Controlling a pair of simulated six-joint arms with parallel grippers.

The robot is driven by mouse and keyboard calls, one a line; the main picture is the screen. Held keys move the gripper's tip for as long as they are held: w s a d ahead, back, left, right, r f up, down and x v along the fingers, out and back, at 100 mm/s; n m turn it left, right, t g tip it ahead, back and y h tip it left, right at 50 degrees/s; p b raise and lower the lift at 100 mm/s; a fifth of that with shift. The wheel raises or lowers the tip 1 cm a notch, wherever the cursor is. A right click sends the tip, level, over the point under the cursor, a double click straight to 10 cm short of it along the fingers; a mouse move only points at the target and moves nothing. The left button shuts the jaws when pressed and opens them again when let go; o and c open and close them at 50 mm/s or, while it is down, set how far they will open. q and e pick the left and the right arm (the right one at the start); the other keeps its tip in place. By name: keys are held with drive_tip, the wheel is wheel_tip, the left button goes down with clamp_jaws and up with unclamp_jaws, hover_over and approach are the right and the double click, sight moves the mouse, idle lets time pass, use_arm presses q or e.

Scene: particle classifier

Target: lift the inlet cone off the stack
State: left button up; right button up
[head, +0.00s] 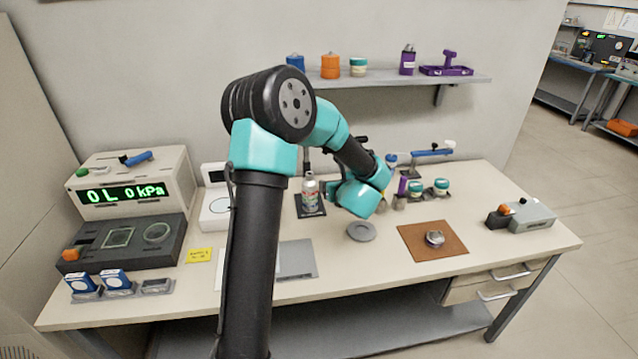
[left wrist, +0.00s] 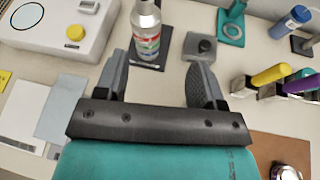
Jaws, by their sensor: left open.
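The stack (head: 310,197) stands upright on a small dark mat, a slim column with coloured bands. Its silver tapered top, apparently the inlet cone (head: 309,177), sits on it. In the left wrist view the stack (left wrist: 148,42) is at the top edge, its silver upper part (left wrist: 146,12) partly cut off. My left gripper (left wrist: 158,60) is open and empty, with the stack ahead of its fingers and nearer the left finger. I cannot tell whether they touch. My right gripper is not in view.
A brown mat (head: 420,252) carries a small silver round part (head: 435,238). Several small tools and jars stand behind my wrist. A white device (head: 214,212) is left of the stack. A shelf (head: 455,78) hangs above.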

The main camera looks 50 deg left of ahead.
sight(308, 175)
use_arm(q)
drive_tip(key=shift+s+a+r+n+g, duration=0.25)
drive_tip(key=shift+a+n, duration=0.1)
drive_tip(key=shift+n, duration=0.25)
drive_tip(key=shift+s+a+r+n+g, duration=0.2)
drive_tip(key=shift+a+r+n, duration=0.1)
drive_tip(key=shift+n, duration=0.3)
drive_tip(key=shift+a+f, duration=0.1)
drive_tip(key=x, duration=1.2)
drive_tip(key=shift+a, duration=0.15)
drive_tip(key=shift+x, duration=2.5)
drive_tip(key=shift+c, duration=0.4)
drive_tip(key=c, duration=1)
